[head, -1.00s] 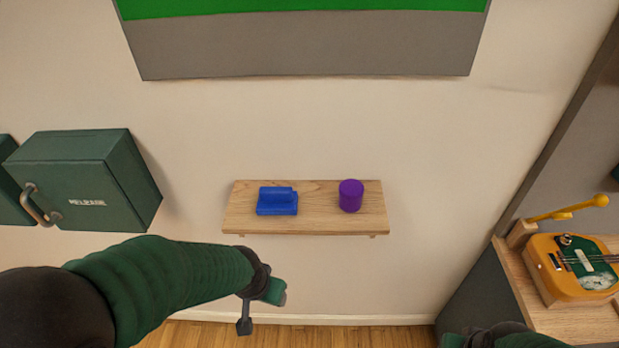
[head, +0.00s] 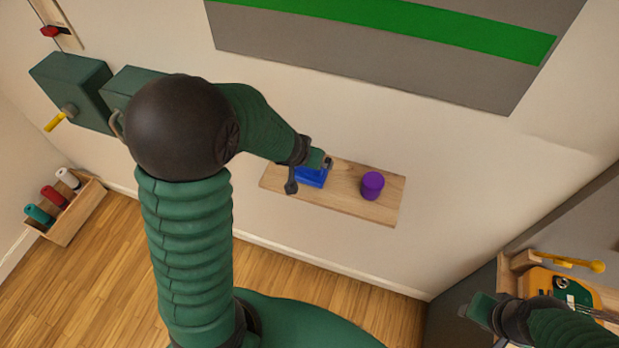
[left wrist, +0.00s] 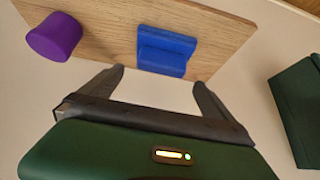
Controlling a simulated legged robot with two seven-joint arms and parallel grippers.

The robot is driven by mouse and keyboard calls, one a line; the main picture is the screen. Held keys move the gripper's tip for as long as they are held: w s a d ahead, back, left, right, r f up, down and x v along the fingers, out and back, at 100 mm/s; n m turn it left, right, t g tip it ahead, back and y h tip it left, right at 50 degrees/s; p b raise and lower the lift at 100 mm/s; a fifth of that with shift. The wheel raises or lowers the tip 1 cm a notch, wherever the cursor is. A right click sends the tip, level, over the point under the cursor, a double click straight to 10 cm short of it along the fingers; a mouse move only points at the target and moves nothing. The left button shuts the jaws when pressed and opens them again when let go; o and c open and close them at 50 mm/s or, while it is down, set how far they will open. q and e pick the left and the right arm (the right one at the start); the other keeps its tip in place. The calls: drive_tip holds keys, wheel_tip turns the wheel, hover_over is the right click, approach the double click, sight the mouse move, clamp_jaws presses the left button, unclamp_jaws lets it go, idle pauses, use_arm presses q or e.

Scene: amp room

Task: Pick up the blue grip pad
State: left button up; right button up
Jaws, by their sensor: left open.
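The blue grip pad (head: 311,176) lies on the left part of a small wooden wall shelf (head: 345,205). My left gripper (head: 308,173) is at the shelf and partly covers the pad in the head view. In the left wrist view the pad (left wrist: 166,51) is a stepped blue block, and the left gripper (left wrist: 158,80) is open, its two fingers apart and pointing toward the pad. Nothing is between the fingers. My right gripper (head: 475,308) is at the lower right of the head view, far from the pad; its jaw state is unclear.
A purple cylinder (head: 372,185) stands on the shelf right of the pad; it also shows in the left wrist view (left wrist: 55,37). Dark green boxes (head: 70,85) hang on the wall at left. A yellow device (head: 545,284) sits on a counter at lower right.

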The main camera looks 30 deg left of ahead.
sight(309, 170)
use_arm(q)
drive_tip(key=x, duration=0.2)
drive_tip(key=shift+w+d+f+b, duration=0.2)
drive_tip(key=shift+f+b, duration=0.05)
drive_tip(key=shift+b, duration=0.15)
wheel_tip(309, 170, down, 3)
drive_tip(key=b, duration=0.3)
drive_tip(key=shift+w, duration=0.1)
drive_tip(key=shift+w+a+f+b, duration=0.25)
drive_tip(key=shift+a+f+b, duration=0.05)
drive_tip(key=shift+f, duration=0.15)
use_arm(e)
drive_tip(key=f, duration=0.4)
drive_tip(key=shift+s+f, duration=0.35)
drive_tip(key=shift+s, duration=0.05)
use_arm(q)
drive_tip(key=c, duration=1.2)
drive_tip(key=shift+o, duration=0.2)
drive_tip(key=shift+r, duration=0.15)
use_arm(e)
drive_tip(key=shift+r, duration=0.1)
